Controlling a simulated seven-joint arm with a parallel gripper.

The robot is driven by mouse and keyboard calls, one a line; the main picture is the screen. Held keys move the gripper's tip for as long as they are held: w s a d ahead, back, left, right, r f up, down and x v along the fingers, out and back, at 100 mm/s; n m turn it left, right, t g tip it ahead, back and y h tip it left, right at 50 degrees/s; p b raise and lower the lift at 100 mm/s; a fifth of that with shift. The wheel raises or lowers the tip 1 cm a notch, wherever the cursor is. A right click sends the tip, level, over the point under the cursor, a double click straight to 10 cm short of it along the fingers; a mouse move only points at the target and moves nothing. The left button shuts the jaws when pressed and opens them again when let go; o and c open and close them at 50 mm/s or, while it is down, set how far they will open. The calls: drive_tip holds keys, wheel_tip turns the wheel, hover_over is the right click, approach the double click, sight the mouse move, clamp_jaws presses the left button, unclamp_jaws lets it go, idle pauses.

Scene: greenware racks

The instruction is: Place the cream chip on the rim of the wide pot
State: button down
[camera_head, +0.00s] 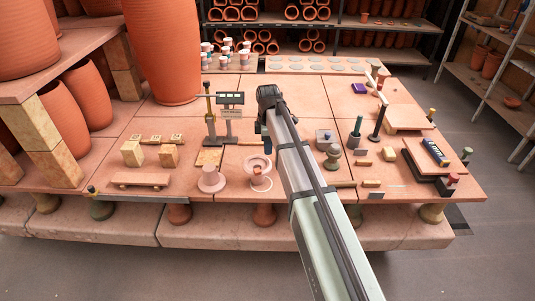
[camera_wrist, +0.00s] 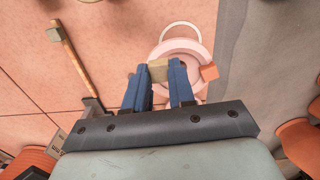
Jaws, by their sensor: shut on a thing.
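The wide pot (camera_wrist: 197,52) is pale pink and round, and it lies beyond my fingertips in the wrist view. In the head view the wide pot (camera_head: 259,184) stands near the table's front edge. My gripper (camera_wrist: 160,74) has blue fingers and is shut on a small cream-tan chip (camera_wrist: 157,65). The chip overlaps the pot's near-left rim in this view; I cannot tell whether they touch. In the head view the fingers show just above and behind the pot, and the chip cannot be made out.
A white ring (camera_wrist: 180,27) shows at the pot's far side.

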drive_tip(key=shift+f, duration=1.85)
drive_tip(key=shift+f, duration=0.15)
drive_tip(key=c, duration=0.9)
unclamp_jaws()
drive_tip(key=shift+c, duration=0.2)
wheel_tip(320, 180, up, 12)
drive_tip(key=shift+r, duration=0.15)
